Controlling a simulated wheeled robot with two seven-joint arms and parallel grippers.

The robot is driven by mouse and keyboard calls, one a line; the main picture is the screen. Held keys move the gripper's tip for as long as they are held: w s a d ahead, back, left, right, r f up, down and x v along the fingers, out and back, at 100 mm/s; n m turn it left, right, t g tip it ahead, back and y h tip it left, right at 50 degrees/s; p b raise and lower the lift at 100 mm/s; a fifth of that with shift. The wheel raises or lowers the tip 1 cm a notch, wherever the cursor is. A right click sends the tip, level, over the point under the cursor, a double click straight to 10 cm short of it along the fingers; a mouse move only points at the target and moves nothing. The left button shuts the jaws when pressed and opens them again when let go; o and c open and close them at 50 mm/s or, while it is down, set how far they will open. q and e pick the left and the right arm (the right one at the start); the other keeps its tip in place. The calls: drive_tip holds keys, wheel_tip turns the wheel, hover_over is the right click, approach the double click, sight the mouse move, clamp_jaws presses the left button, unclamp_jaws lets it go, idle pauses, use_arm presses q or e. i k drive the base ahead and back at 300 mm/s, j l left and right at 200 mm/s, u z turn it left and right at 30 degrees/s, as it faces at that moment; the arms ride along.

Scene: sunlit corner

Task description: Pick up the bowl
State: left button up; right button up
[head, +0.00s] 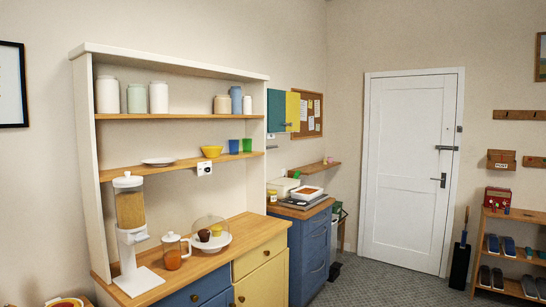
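A small yellow bowl (211,151) sits on the middle shelf (130,173) of the white hutch, between a white plate (158,161) and a blue cup (234,146). It looks upright, and I cannot see inside it well. Neither of my grippers shows in the head view.
A cereal dispenser (130,210), a jug (173,252) and a glass-domed stand (211,241) stand on the wooden counter (256,236) below. A green cup (247,145) stands right of the blue one. Jars line the top shelf. Carpeted floor (385,272) is clear before the white door (407,165).

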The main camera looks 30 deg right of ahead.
sight(210, 151)
drive_tip(key=z, duration=0.6)
drive_tip(key=i+l+z, duration=0.4)
drive_tip(key=i, duration=0.45)
drive_tip(key=i+z, duration=0.45)
drive_tip(key=i, duration=0.45)
drive_tip(key=i+u, duration=0.1)
drive_tip(key=i, duration=0.5)
drive_tip(key=i+l+u, duration=0.1)
drive_tip(key=i, duration=0.5)
drive_tip(key=i+l+u, duration=0.1)
drive_tip(key=i, duration=0.45)
drive_tip(key=l, duration=0.1)
